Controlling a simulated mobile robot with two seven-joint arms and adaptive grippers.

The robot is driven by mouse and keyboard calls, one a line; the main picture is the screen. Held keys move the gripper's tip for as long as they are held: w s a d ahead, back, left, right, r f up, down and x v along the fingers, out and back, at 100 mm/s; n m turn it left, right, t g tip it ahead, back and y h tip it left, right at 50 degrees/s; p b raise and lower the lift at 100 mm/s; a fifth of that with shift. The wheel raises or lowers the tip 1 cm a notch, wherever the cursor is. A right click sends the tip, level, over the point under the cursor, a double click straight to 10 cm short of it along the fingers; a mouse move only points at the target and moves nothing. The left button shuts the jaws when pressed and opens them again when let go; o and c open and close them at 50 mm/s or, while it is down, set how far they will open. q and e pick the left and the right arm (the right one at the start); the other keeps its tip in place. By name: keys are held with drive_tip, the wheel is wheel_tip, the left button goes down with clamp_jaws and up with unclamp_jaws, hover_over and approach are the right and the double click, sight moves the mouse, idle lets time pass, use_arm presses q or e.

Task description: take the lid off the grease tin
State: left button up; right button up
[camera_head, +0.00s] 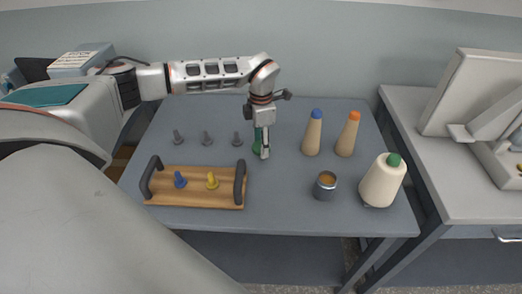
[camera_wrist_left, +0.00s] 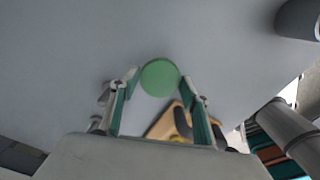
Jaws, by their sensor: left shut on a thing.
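The grey grease tin (camera_head: 325,187) stands upright on the table, right of centre. Its top looks open, with an orange-brown surface inside the rim. My left gripper (camera_head: 265,154) points down over the table, behind and to the left of the tin and apart from it. It is shut on a green piece (camera_head: 257,139), partly hidden by a finger in the head view. In the left wrist view this piece is a round green disc (camera_wrist_left: 160,76) between the fingertips (camera_wrist_left: 160,82). It looks like the lid, but I cannot be sure. My right gripper is not in view.
A wooden tray (camera_head: 222,201) with dark handles holds a blue and a yellow peg at the front left. Grey pegs (camera_head: 207,139) stand behind it. Blue-topped (camera_head: 312,136) and orange-topped bobbins (camera_head: 348,137) and a green-topped cone (camera_head: 381,184) flank the tin. The table is bare between tray and tin.

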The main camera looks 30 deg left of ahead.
use_arm(q)
drive_tip(key=shift+f, duration=1.75)
drive_tip(key=shift+f, duration=0.1)
drive_tip(key=o, duration=1.2)
wheel_tip(320, 180, up, 12)
drive_tip(key=shift+r, duration=0.15)
